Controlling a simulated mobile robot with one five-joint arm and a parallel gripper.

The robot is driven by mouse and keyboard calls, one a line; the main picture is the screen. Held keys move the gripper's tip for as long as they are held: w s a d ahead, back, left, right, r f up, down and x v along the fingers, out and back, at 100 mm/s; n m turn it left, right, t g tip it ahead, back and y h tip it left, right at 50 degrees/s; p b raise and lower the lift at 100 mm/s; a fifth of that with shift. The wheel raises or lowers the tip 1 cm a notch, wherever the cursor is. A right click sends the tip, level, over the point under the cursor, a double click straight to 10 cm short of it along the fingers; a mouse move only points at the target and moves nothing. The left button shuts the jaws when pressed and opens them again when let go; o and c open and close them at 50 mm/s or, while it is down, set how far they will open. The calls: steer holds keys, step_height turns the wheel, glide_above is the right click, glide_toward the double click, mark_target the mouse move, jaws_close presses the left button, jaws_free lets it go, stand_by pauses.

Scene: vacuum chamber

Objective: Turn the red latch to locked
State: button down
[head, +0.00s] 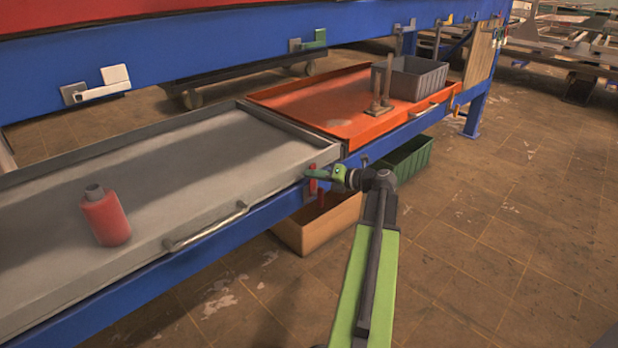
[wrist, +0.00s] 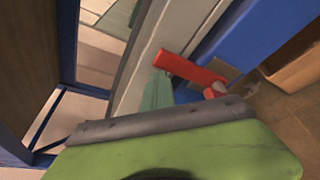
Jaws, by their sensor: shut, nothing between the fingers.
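The red latch (head: 313,186) is on the blue frame at the right front corner of the grey tray, partly hidden by my gripper in the head view. In the wrist view the red latch (wrist: 188,70) shows as a flat bar on a grey plate. Its end reaches across to the tray's edge. My gripper (head: 315,173) is shut and empty, right at the latch in the head view. In the wrist view my green gripper (wrist: 165,128) fills the bottom, just below the latch. I cannot tell whether they touch.
The grey tray (head: 160,140) holds a red bottle (head: 106,217) and has a front handle (head: 205,228). An orange tray (head: 300,97) with a grey bin (head: 410,76) adjoins it. A white latch (head: 98,86) and green latch (head: 314,41) sit on the upper beam. Floor at right is open.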

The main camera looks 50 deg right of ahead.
steer(key=shift+d+r, duration=0.15)
steer(key=shift+d, duration=0.3)
steer(key=a, duration=0.4)
steer(key=shift+w+a, duration=0.1)
steer(key=shift+a, duration=0.15)
steer(key=f+v, duration=0.2)
steer(key=v, duration=0.7)
steer(key=shift+s+d, duration=0.4)
steer(key=shift+s, duration=0.1)
steer(key=shift+f, duration=0.1)
